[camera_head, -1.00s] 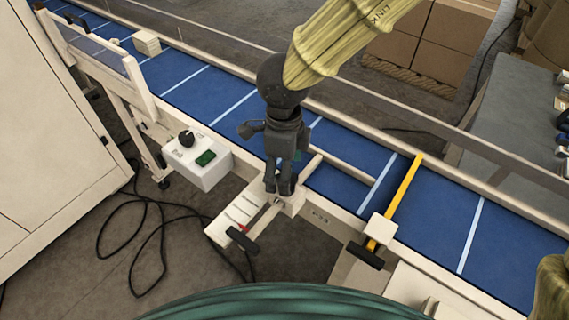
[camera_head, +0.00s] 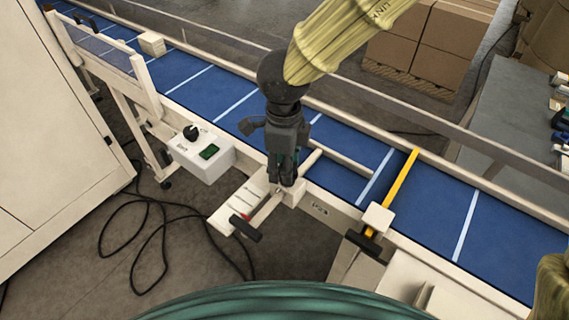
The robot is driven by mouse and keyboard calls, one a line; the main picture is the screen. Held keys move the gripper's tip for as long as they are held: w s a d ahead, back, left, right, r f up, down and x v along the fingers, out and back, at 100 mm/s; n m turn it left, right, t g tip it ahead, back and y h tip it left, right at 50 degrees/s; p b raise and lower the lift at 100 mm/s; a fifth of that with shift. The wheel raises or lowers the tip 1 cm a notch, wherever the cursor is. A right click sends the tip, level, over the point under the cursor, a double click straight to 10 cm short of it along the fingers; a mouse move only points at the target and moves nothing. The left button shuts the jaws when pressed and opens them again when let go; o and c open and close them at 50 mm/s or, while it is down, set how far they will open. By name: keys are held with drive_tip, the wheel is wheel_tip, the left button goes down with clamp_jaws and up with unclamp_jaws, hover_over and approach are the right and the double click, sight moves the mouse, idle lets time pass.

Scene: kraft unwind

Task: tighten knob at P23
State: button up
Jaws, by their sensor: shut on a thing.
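My gripper (camera_head: 284,184) points down at the near rail of the blue conveyor. Its fingers are shut on the knob at P23, which is mostly hidden between the fingertips. The knob sits on a pale clamp block (camera_head: 296,196) on the rail, beside the small, blurred P23 label (camera_head: 319,209). A pale rod (camera_head: 340,160) reaches from the block over the belt. A white plate with scale marks (camera_head: 232,204) and a black handle (camera_head: 245,228) with a red pointer lie just in front of the gripper.
A control box (camera_head: 201,155) with a black dial and green button hangs on the rail to the left. A yellow bar (camera_head: 398,187) crosses the belt at right, with another black handle (camera_head: 363,243). A carton (camera_head: 151,44) rides the blue belt (camera_head: 430,210). Black cable lies on the floor.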

drive_tip(key=shift+d+r, duration=0.1)
idle(0.7)
drive_tip(key=o, duration=1)
drive_tip(key=shift+d, duration=0.15)
drive_tip(key=shift+o, duration=0.2)
wheel_tip(320, 180, up, 12)
